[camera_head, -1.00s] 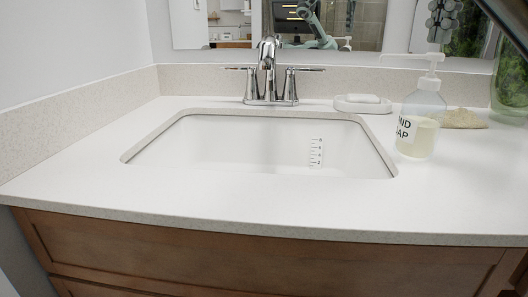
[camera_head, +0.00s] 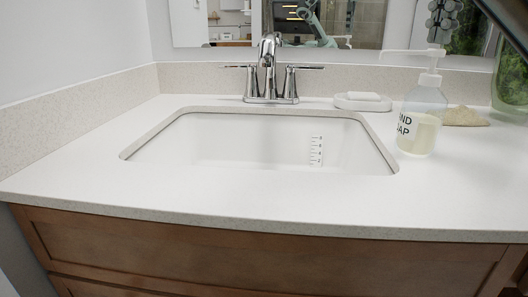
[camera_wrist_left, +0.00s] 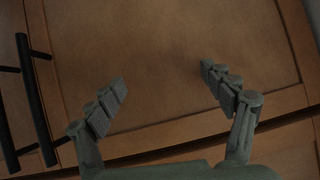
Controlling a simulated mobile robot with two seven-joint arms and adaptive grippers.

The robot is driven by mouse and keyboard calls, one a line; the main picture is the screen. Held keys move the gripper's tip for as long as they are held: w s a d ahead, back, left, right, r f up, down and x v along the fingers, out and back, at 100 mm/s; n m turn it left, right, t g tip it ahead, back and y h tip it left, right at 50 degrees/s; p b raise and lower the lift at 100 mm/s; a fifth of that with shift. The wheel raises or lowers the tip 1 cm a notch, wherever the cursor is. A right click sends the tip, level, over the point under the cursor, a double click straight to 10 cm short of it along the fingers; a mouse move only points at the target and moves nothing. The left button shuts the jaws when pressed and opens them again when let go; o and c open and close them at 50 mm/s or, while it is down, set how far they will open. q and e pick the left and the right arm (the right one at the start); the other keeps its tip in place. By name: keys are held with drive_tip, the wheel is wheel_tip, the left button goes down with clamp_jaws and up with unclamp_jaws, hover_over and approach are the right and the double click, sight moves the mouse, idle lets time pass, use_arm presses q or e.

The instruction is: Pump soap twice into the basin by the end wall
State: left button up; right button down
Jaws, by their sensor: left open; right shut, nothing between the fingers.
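The clear soap bottle (camera_head: 419,120), labelled as hand soap and part-filled with pale liquid, stands upright on the counter right of the basin. Its white pump head (camera_head: 428,52) points its spout left, towards the basin (camera_head: 240,140). The white basin is sunk in the counter and has a small measuring scale on its wall. My right gripper (camera_head: 438,38) is shut and empty, just above the pump head; I cannot tell whether they touch. My left gripper (camera_wrist_left: 162,82) is open and empty in the left wrist view, in front of wooden cabinet fronts.
A chrome tap (camera_head: 268,75) stands behind the basin. A soap bar in a white dish (camera_head: 363,102) lies left of the bottle. The front counter is clear. Dark handles (camera_wrist_left: 35,90) show on the cabinet.

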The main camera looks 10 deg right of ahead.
use_arm(q)
drive_tip(key=shift+d+r, duration=0.1)
drive_tip(key=shift+d, duration=0.05)
drive_tip(key=shift+w+d+r, duration=0.1)
drive_tip(key=shift+d, duration=0.1)
use_arm(e)
drive_tip(key=shift+f, duration=0.1)
